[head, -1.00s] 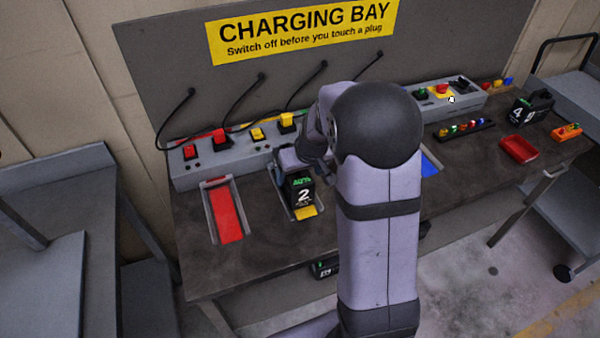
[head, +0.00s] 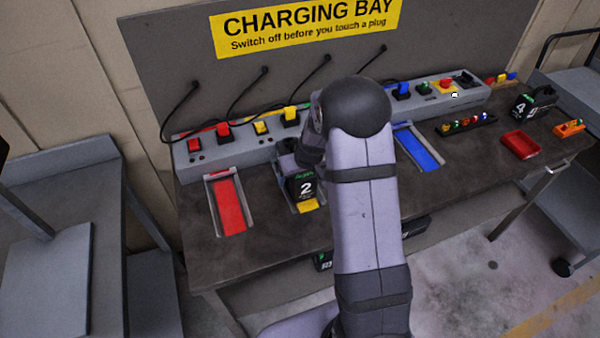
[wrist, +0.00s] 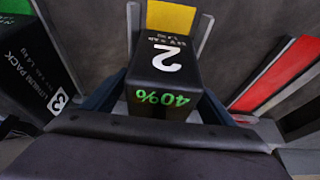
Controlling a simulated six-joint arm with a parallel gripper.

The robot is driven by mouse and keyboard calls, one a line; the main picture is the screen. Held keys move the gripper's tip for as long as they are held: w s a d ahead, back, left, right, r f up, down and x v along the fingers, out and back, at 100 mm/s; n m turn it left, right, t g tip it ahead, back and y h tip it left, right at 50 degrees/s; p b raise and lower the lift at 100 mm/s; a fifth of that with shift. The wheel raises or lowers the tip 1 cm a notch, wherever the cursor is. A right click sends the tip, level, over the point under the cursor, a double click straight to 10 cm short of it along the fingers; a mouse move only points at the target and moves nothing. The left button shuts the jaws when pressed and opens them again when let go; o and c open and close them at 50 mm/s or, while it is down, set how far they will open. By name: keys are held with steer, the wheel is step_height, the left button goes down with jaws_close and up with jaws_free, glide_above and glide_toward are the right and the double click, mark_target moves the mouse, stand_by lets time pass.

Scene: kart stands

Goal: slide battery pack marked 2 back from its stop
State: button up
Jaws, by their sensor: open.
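Battery pack marked 2 (head: 301,187) is a black block with green lettering, standing in the bay with the yellow strip (head: 308,205). Some yellow strip shows in front of it. In the wrist view the pack (wrist: 165,62) shows its white 2 and a green 40% on its near face. My gripper (head: 296,160) is at the pack's rear end, partly hidden by my arm in the head view. In the wrist view the open jaws (wrist: 160,102) lie on either side of the pack; I cannot tell if they touch it. The stop is not clearly visible.
The empty red bay (head: 230,205) is on one side. Pack 3 (wrist: 35,75) stands on the other, hidden by my arm in the head view. The blue bay (head: 418,147) is empty. The grey socket strip (head: 200,160) with plugs runs behind; pack 4 (head: 530,104) is far right.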

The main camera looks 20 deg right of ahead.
mark_target(306, 184)
steer(key=shift+c, duration=0.3)
jaws_close()
steer(key=shift+s+f, duration=0.1)
steer(key=shift+s, duration=0.05)
steer(key=shift+s+b, duration=1.75)
steer(key=shift+s, duration=0.3)
steer(key=shift+o, duration=0.3)
jaws_free()
